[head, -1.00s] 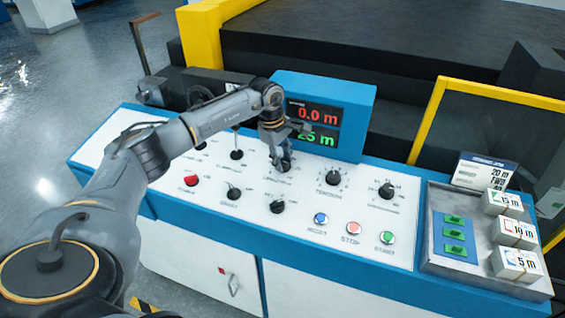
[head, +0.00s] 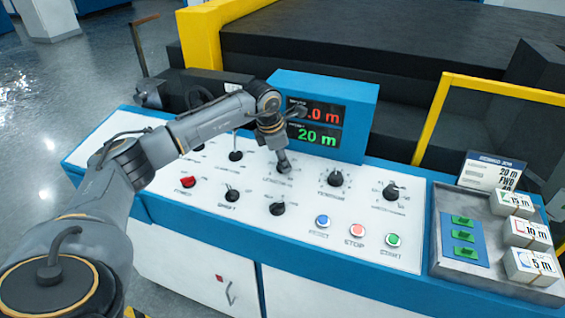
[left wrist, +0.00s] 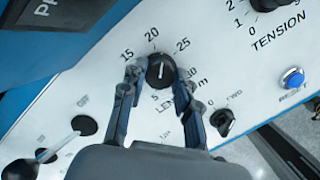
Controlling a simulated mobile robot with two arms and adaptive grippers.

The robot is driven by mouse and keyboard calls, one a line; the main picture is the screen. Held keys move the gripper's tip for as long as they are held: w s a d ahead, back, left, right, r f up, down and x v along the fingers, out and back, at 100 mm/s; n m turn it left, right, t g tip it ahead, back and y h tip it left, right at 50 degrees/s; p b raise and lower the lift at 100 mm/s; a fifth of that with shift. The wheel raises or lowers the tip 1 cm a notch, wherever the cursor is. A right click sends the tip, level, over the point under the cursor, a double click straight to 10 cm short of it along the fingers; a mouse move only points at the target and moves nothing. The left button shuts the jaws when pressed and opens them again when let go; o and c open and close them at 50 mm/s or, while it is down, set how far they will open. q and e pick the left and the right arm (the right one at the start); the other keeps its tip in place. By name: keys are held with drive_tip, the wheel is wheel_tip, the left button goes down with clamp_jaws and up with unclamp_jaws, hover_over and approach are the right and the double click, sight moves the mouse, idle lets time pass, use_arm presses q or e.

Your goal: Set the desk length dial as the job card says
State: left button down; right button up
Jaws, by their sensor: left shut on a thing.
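The length dial (left wrist: 160,71) is a black knob on the white panel, with 15, 20, 25 and other marks around it in the left wrist view. Its white pointer line is aimed roughly at 20. My left gripper (head: 284,165) reaches down onto the dial from above; in the left wrist view its fingers (left wrist: 158,82) are shut on the dial's two sides. In the head view the gripper mostly hides the dial. The display (head: 318,122) shows 20 m in green; the red figure above is partly covered by my arm. The job card (head: 493,172) reads 20 m and FWD.
The tension knob (head: 335,179), another knob (head: 391,190) and the blue, red and green buttons (head: 357,230) lie to the right of the gripper. A grey tray (head: 466,273) holds green pieces and labelled 15 m, 10 m and 5 m blocks. Levers stand at left.

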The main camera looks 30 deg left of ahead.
use_arm(q)
drive_tip(key=n+b, duration=0.2)
drive_tip(key=n, duration=0.4)
drive_tip(key=shift+d+f+y, duration=0.1)
drive_tip(key=shift+f+y, duration=0.05)
drive_tip(key=shift+y, duration=0.25)
drive_tip(key=n+y+b, duration=0.1)
drive_tip(key=n+b, duration=0.1)
drive_tip(key=n, duration=0.4)
drive_tip(key=shift+n+b, duration=0.3)
drive_tip(key=shift+n, duration=0.1)
drive_tip(key=n+b, duration=0.1)
drive_tip(key=n, duration=0.5)
drive_tip(key=shift+d+n+y, duration=0.1)
drive_tip(key=shift+n+y, duration=0.2)
drive_tip(key=n+g+b, duration=0.1)
drive_tip(key=n, duration=0.4)
drive_tip(key=shift+n, duration=0.3)
drive_tip(key=c, duration=1)
unclamp_jaws()
drive_tip(key=shift+w, duration=0.1)
